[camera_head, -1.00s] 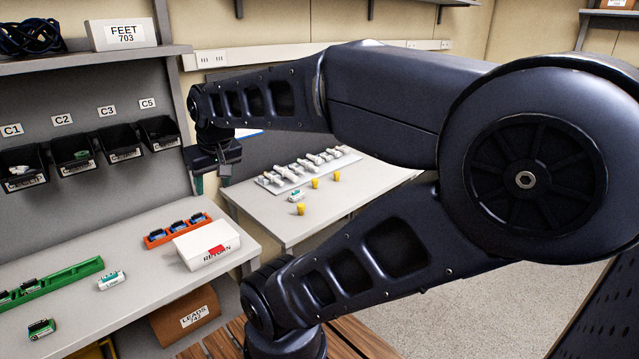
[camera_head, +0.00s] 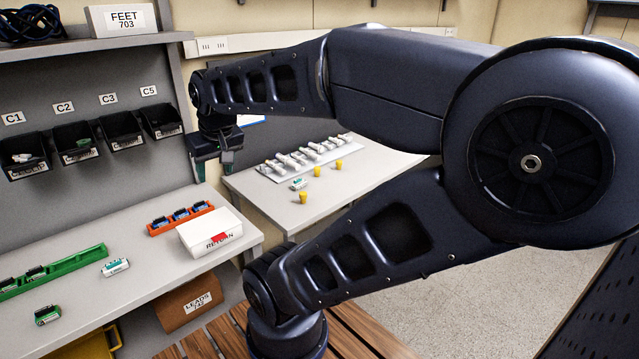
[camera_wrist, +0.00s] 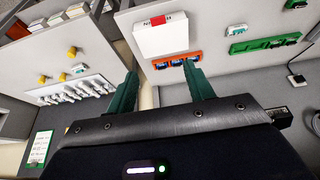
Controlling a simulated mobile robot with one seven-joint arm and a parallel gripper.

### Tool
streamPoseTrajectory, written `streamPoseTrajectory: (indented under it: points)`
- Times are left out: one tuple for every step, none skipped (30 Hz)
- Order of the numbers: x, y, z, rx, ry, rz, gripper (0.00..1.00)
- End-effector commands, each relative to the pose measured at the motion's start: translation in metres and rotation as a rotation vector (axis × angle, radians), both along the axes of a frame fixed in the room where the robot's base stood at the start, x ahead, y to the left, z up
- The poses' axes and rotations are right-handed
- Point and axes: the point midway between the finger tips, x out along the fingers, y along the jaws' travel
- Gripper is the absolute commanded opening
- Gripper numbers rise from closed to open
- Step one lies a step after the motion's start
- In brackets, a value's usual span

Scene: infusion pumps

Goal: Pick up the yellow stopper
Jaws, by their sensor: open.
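Three yellow stoppers stand apart on the far bench in the head view: one nearer the front (camera_head: 303,198), one in the middle (camera_head: 317,171) and one at the right (camera_head: 339,164). Yellow stoppers also show at the left of the wrist view (camera_wrist: 72,51). My gripper (camera_head: 214,170) is open and empty, fingers pointing down, left of the stoppers and well apart from them. In the wrist view its two green fingers (camera_wrist: 163,82) are spread with nothing between them.
A white rack with several syringe-like parts (camera_head: 268,173) lies behind the stoppers, and a small white-green vial (camera_head: 298,184) is beside them. The near bench holds a white RETURN box (camera_head: 212,236), an orange rack (camera_head: 163,229) and a green rack (camera_head: 75,263). Black bins (camera_head: 120,140) hang on the wall.

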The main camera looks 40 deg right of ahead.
Motion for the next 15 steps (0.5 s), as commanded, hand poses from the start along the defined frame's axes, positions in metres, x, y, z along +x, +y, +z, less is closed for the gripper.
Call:
streamPoseTrajectory:
  points:
    - [0.000, 0.000, 0.003, 0.000, -0.002, 0.000, 0.53]
    - [0.000, 0.000, 0.005, 0.000, -0.002, 0.000, 0.53]
    - [0.001, 0.000, 0.010, 0.000, -0.003, 0.000, 0.53]
    - [0.001, 0.000, 0.014, 0.000, -0.003, 0.000, 0.53]
    - [0.001, 0.000, 0.019, 0.000, -0.003, 0.000, 0.53]
    - [0.001, 0.000, 0.027, 0.000, -0.005, 0.000, 0.53]
    - [0.001, 0.000, 0.032, 0.000, -0.004, 0.000, 0.53]
    - [0.001, 0.000, 0.037, 0.000, -0.004, 0.000, 0.53]
    - [0.001, 0.000, 0.044, 0.000, -0.004, 0.000, 0.53]
    - [0.001, 0.000, 0.050, 0.000, -0.004, 0.000, 0.53]
    - [0.001, -0.001, 0.053, -0.001, -0.004, -0.003, 0.53]
    - [0.004, -0.004, 0.050, -0.009, -0.012, -0.016, 0.53]
    - [0.007, -0.007, 0.050, -0.013, -0.018, -0.023, 0.53]
    - [0.009, -0.009, 0.050, -0.018, -0.026, -0.030, 0.53]
    - [0.013, -0.012, 0.050, -0.025, -0.035, -0.041, 0.53]
